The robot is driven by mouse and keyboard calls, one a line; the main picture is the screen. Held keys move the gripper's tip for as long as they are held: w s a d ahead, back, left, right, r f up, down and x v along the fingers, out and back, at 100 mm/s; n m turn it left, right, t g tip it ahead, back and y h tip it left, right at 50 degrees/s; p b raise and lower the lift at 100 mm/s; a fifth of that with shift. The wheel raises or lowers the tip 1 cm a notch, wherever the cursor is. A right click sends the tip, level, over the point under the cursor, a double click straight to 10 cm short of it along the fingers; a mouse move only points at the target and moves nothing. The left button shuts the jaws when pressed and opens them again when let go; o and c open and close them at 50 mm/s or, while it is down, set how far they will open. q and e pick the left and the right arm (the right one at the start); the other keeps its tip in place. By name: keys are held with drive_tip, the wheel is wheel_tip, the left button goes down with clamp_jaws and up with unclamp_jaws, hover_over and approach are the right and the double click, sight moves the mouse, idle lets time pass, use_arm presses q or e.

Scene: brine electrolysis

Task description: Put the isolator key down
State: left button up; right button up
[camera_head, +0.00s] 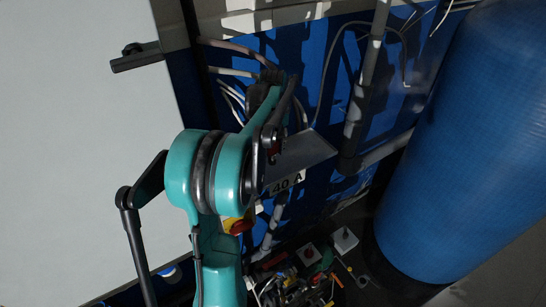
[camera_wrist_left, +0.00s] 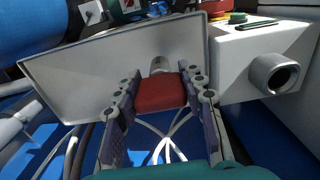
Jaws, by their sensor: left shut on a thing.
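The isolator key (camera_wrist_left: 160,92) shows as a red block in the left wrist view. My left gripper (camera_wrist_left: 163,85) is shut on it, one finger on each side. The key is in front of a grey plate (camera_wrist_left: 80,80). A short metal cylinder (camera_wrist_left: 160,65) shows just behind the key; I cannot tell whether it belongs to the key or the plate, or whether they touch. My right gripper is not in view.
A large blue tank (camera_head: 475,140) stands at the right of the head view. Grey pipes and cables run over a blue panel behind the box. A red and yellow switch (camera_head: 238,225) is below. Several tools (camera_head: 300,285) clutter the bottom. A white panel (camera_head: 70,190) fills the left.

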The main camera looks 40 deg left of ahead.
sight(273, 154)
use_arm(q)
wheel_tip(273, 154, down, 4)
drive_tip(key=shift+r+p, duration=0.1)
drive_tip(key=shift+p, duration=0.2)
drive_tip(key=o, duration=1.3)
